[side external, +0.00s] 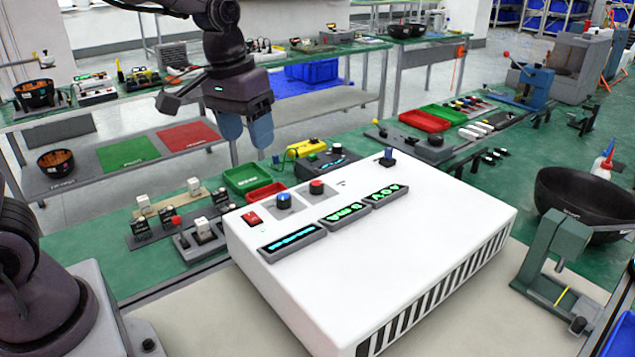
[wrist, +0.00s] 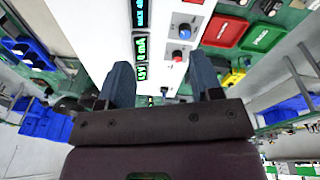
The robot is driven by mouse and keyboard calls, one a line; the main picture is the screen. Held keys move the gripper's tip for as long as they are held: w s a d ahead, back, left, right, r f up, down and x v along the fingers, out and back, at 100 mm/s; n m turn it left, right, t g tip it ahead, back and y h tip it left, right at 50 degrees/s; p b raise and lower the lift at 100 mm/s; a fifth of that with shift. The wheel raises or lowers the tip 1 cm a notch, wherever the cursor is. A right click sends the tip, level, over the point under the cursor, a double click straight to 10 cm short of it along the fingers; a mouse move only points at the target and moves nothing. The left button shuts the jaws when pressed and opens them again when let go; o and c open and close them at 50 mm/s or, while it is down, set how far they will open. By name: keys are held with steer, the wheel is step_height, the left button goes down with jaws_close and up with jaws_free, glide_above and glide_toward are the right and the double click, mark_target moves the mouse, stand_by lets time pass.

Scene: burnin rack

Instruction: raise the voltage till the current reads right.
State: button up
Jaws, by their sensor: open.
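The white power unit (side external: 400,240) stands on the bench, its top carrying a red rocker switch (side external: 252,218), a blue knob (side external: 284,201) and a red-capped knob (side external: 316,187). Three lit displays sit beside them: one blue (side external: 293,242) and two green, a middle one (side external: 343,214) and a right one (side external: 385,194). Their digits are too small to read surely. My gripper (side external: 247,138) is open and empty, raised beyond the unit's far left edge, apart from every control. In the wrist view, the blue knob (wrist: 184,31) and red knob (wrist: 178,57) show beyond my fingers (wrist: 162,80).
A blue-topped post (side external: 388,157) stands at the unit's far corner. Green (side external: 247,178) and red (side external: 266,193) bins lie behind the unit. Small fixtures (side external: 200,230) crowd its left side. A black bowl (side external: 585,205) and a green press (side external: 555,250) stand to the right.

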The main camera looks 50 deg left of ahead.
mark_target(317, 183)
steer(key=w+a+f+n+g, duration=0.1)
steer(key=w+a+f+n, duration=0.25)
steer(key=w, duration=0.55)
steer(key=w+a+f+n+g, duration=0.1)
steer(key=w+a+f+n, duration=0.2)
steer(key=w, duration=0.6)
steer(key=shift+n, duration=0.65)
steer(key=f, duration=1.2)
steer(key=shift+s+d+f, duration=0.1)
steer(key=shift+d+f, duration=0.15)
steer(key=shift+d, duration=0.1)
steer(key=c, duration=0.9)
steer(key=shift+m, duration=2.9)
